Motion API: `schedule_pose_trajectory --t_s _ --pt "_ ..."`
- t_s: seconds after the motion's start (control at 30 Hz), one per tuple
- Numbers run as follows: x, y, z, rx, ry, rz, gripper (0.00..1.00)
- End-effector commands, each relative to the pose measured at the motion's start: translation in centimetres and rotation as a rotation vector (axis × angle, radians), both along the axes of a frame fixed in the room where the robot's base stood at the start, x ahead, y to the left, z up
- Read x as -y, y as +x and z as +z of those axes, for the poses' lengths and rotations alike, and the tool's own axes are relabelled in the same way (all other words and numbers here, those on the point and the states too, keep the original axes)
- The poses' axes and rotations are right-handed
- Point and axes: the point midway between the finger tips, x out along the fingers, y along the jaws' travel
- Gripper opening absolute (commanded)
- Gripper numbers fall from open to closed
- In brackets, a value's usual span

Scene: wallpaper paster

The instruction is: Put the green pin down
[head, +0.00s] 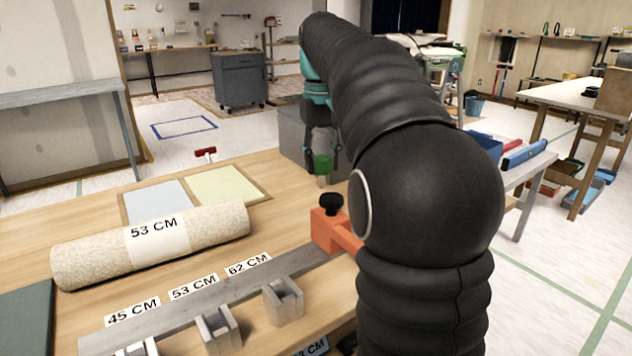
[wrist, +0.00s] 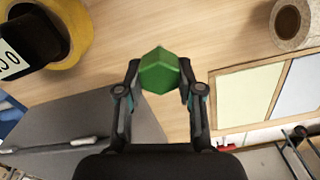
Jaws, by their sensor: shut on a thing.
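My gripper (wrist: 160,82) is shut on the green pin (wrist: 160,70), which sits between the two fingertips in the wrist view. In the head view my gripper (head: 322,158) and the green pin (head: 322,164) show behind the table's middle, left of my dark arm. The pin's green head is up and a paler part shows below it. I cannot tell from these views whether its lower end touches the wooden table (head: 285,215).
A wallpaper roll (head: 90,256) marked 53 CM lies on the table. Behind it is a tray with blue (head: 158,203) and yellow (head: 222,184) panels. A slotted rail (head: 190,308) and orange clamp (head: 328,230) are in front. A grey box (head: 296,135) stands behind my gripper. Yellow tape (wrist: 72,30) lies nearby.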

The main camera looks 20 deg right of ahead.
Motion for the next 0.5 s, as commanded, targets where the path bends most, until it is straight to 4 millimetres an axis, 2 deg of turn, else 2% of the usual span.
schedule_pose_trajectory --t_s 0.17,0.4,0.5 --pt "-0.9 0.6 -0.8 0.001 0.000 0.000 0.00" --pt "-0.9 0.6 -3.9 -0.001 0.000 0.000 0.00" --pt "-0.9 0.6 -4.6 -0.001 0.000 0.000 0.00"
